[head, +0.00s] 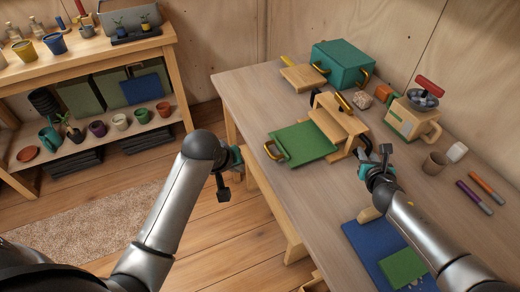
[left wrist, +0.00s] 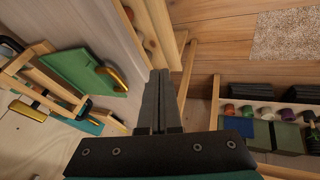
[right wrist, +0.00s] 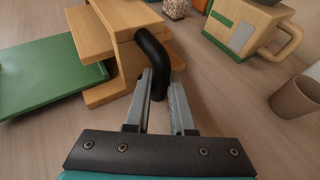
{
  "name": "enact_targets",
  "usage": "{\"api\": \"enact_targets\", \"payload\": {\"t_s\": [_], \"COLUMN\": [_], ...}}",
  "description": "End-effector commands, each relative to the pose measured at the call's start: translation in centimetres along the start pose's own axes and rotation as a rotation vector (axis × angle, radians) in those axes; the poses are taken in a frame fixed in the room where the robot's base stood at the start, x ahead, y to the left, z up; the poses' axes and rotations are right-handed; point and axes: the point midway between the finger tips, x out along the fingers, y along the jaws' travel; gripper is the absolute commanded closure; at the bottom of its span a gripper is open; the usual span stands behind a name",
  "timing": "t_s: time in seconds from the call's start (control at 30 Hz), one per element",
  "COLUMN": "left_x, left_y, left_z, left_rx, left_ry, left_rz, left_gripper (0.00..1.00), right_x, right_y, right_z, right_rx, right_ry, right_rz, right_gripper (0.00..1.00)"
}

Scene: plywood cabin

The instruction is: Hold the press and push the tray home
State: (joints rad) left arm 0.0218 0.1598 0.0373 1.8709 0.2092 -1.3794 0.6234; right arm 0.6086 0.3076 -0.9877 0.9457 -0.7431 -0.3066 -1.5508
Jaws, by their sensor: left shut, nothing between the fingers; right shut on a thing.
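The wooden press (head: 338,122) stands on the table, its curved black handle (right wrist: 152,62) clear in the right wrist view. My right gripper (head: 374,166) is shut on that handle at the press's near side. The green tray (head: 303,143) lies flat with its right edge at the press and most of it sticking out left; I cannot tell how far it reaches inside. Its gold handle (head: 272,150) faces left, and it also shows in the left wrist view (left wrist: 112,78). My left gripper (head: 223,188) is shut and empty, beyond the table's left edge, apart from the tray.
A teal box (head: 345,62) with a wooden tray (head: 303,77) stands behind. A cream-and-green machine (head: 408,118), a brown cup (head: 435,163) and two markers lie right. A blue mat (head: 385,250) lies in front. The table left of the tray is clear.

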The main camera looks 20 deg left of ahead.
Motion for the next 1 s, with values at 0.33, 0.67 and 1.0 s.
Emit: {"api": "enact_targets", "payload": {"t_s": [0.33, 0.67, 1.0], "left_x": [-6.6, -4.0, 1.0], "left_y": [2.5, 2.6, 2.9], "left_z": [-3.2, -3.4, -3.7], "left_rx": [-0.084, -0.089, -0.088], "left_ry": [0.049, 0.048, 0.048], "left_rz": [0.050, 0.049, 0.050], "left_gripper": [1.00, 1.00, 1.00], "right_x": [0.0, 0.0, 0.0], "right_y": [-0.1, -0.1, -0.1], "right_z": [-0.1, -0.1, -0.1], "right_rx": [0.000, 0.000, 0.000], "right_ry": [0.001, 0.001, 0.002], "right_rz": [-0.001, -0.001, -0.001], "right_gripper": [1.00, 1.00, 1.00]}}
